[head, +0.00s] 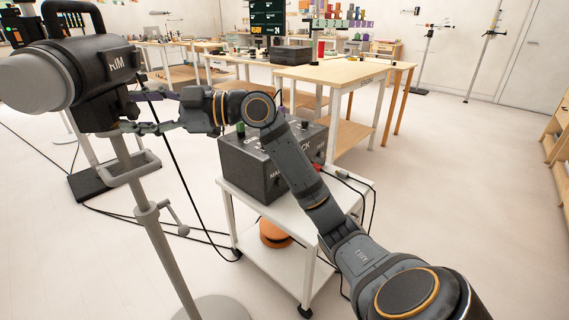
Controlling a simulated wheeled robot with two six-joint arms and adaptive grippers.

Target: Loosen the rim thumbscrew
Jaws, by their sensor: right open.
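The black rim lamp (92,75), marked RIM, with a pale grey round front, is on a grey stand (150,215) at the left. My right gripper (128,111) comes from the right and is open beside the lamp's lower bracket. Its two fingers sit one above the other, with tips close to the bracket. Whether they touch it I cannot tell. No thumbscrew shows clearly between the fingers. A small grey T-handled screw (177,218) sticks out of the stand lower down, apart from the gripper. My left gripper is not in view.
A dark box (255,175) with knobs stands on a white wheeled cart (330,205) behind my right arm. Cables run over the floor and hang near the stand. Wooden tables (345,72) stand behind. The floor at right is clear.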

